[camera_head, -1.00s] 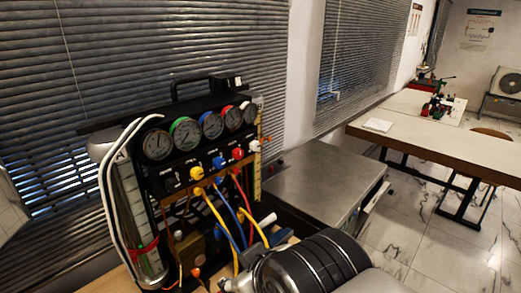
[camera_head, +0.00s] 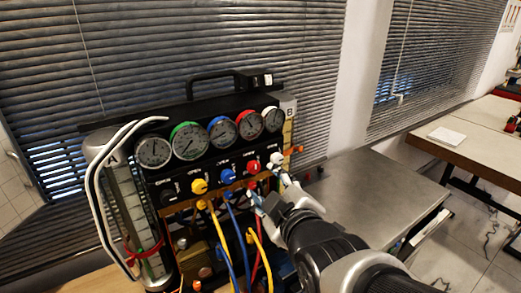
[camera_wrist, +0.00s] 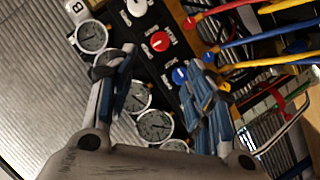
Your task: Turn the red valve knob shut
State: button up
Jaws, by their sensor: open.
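The red valve knob (camera_head: 253,167) is on the front of the black gauge panel, between the blue knob (camera_head: 228,176) and the white knob (camera_head: 277,158). In the wrist view the red knob (camera_wrist: 160,42) shows in the gap between my fingers, near the fingertips. My gripper (camera_head: 266,182) is open in front of the panel's right part, its fingers pointing at the knob row. In the wrist view my gripper (camera_wrist: 162,62) has one finger on each side of the red knob. I cannot tell whether either finger touches it.
Several round gauges (camera_head: 221,132) sit above the knobs. A yellow knob (camera_head: 199,186) is left of the blue one. Yellow, blue and red hoses hang below. A metal cabinet (camera_head: 365,190) stands to the right, its top clear. Window blinds (camera_head: 150,50) are behind.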

aim_at(254, 169)
jog(key=p+x, duration=0.5)
jog(key=x, duration=0.7)
jog(key=shift+w, duration=0.3)
jog(key=shift+c, duration=0.2)
jog(key=c, duration=1)
